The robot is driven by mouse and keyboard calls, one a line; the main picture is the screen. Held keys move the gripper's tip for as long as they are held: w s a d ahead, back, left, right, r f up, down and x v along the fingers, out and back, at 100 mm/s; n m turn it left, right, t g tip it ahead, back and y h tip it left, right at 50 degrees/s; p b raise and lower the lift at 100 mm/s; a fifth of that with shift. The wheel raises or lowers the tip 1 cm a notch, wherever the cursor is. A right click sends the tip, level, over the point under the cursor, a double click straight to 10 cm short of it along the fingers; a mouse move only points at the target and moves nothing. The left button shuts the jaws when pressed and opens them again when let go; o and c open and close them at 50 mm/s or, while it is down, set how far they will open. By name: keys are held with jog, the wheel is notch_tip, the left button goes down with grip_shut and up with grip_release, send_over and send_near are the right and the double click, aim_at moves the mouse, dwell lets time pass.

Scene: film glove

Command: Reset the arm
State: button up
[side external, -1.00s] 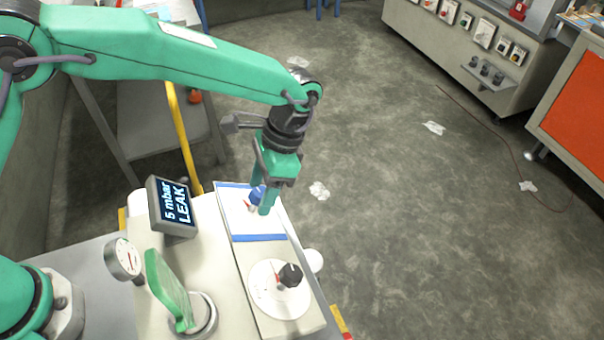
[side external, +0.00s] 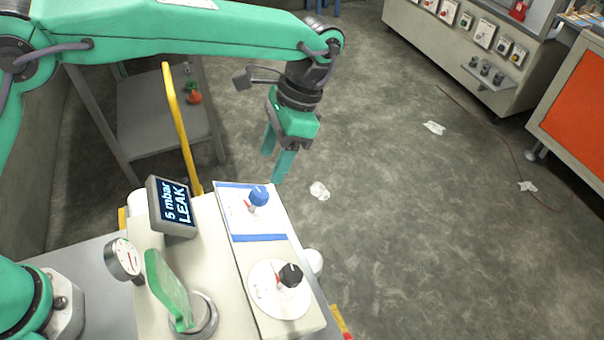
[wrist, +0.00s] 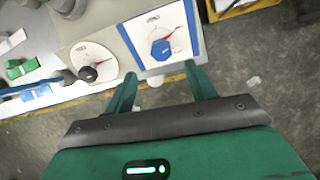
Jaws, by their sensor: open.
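My gripper (side external: 277,165) is open and empty in the side external view. It hangs with its fingers down, above and beyond the far edge of the work surface, clear of the blue knob (side external: 259,195). The blue knob sits on a white panel with blue bands (side external: 236,224). In the wrist view, my two green fingers (wrist: 160,88) are spread apart, with the blue knob (wrist: 161,49) ahead of them and not between them.
A black knob (side external: 291,275) on a round white dial stands nearer. A display (side external: 172,207) reads "5 mbar LEAK". A gauge (side external: 123,259) and a green lever (side external: 167,290) stand at left. A yellow rail (side external: 181,130) rises behind. The floor at right is mostly clear.

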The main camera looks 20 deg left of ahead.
dwell(0.3)
jog(key=s+a+r+n+t+h, duration=0.1)
jog(key=s+a+r+n+t, duration=0.1)
jog(key=a+r, duration=0.55)
jog(key=s+a+r+n+t+h, duration=0.2)
jog(key=a+r+n, duration=0.15)
jog(key=a, duration=0.65)
jog(key=s+a+f+n+t, duration=0.1)
jog(key=s+a+n+t, duration=0.3)
jog(key=s+a, duration=0.8)
jog(key=shift+s+a+t, duration=0.2)
jog(key=shift+s+t, duration=0.05)
jog(key=shift+t, duration=0.35)
jog(key=shift+n, duration=0.25)
dwell(0.7)
